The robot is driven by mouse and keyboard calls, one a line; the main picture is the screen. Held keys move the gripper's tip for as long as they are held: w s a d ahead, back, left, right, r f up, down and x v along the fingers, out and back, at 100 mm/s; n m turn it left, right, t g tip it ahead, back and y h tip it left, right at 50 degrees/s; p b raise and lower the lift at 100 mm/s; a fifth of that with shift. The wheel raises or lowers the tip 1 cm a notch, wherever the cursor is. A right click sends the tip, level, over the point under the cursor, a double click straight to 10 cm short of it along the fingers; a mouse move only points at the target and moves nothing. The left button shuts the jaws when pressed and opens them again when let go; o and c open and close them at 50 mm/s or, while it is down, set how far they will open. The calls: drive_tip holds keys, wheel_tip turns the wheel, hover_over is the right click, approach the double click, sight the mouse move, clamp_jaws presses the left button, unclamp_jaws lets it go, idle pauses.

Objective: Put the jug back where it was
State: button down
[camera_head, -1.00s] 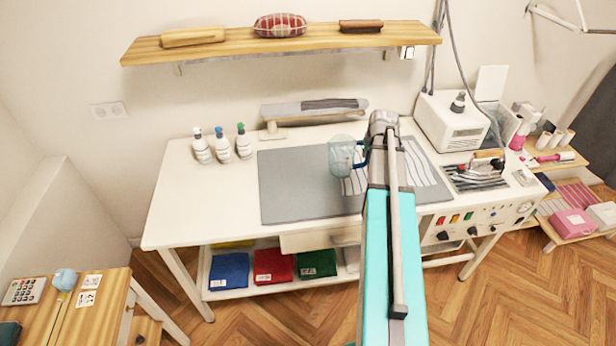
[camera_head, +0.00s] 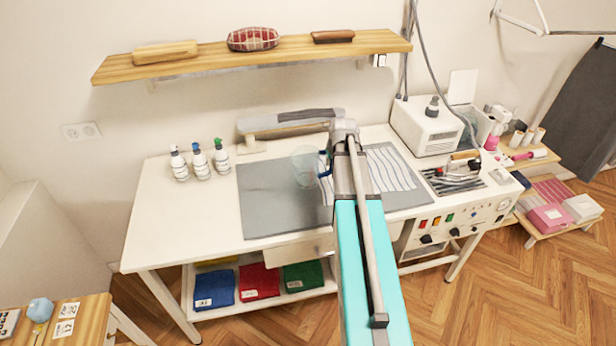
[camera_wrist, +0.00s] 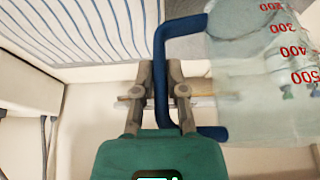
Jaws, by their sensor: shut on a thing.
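The jug (camera_head: 305,166) is a clear measuring jug with a blue handle. In the head view it appears over the grey mat (camera_head: 270,205) on the white table. In the wrist view the jug (camera_wrist: 262,75) is at the right, with red volume marks and a blue handle (camera_wrist: 160,80). My gripper (camera_wrist: 160,92) is shut on the handle, one finger on each side. In the head view my arm hides most of the gripper and part of the handle. I cannot tell how high the jug is above the mat.
Several bottles (camera_head: 200,162) stand at the table's back left. A sleeve board (camera_head: 290,122) is behind the mat. Striped cloth (camera_head: 388,170) lies right of my arm. An iron (camera_head: 462,166) and a white steam unit (camera_head: 428,125) are further right. A wooden shelf (camera_head: 200,62) hangs above.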

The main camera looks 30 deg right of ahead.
drive_tip(key=w+a+f+b, duration=0.3)
drive_tip(key=w+f+b, duration=0.4)
drive_tip(key=w, duration=0.2)
drive_tip(key=shift+w+f, duration=0.15)
drive_tip(key=shift+f, duration=0.15)
drive_tip(key=shift+w+a+f+b, duration=0.1)
drive_tip(key=shift+w+f+b, duration=0.1)
drive_tip(key=shift+f+b, duration=0.8)
drive_tip(key=shift+w+a+f+b, duration=0.1)
drive_tip(key=shift+w+f+b, duration=0.1)
drive_tip(key=shift+f+b, duration=0.8)
drive_tip(key=shift+f, duration=0.15)
drive_tip(key=c, duration=0.7)
unclamp_jaws()
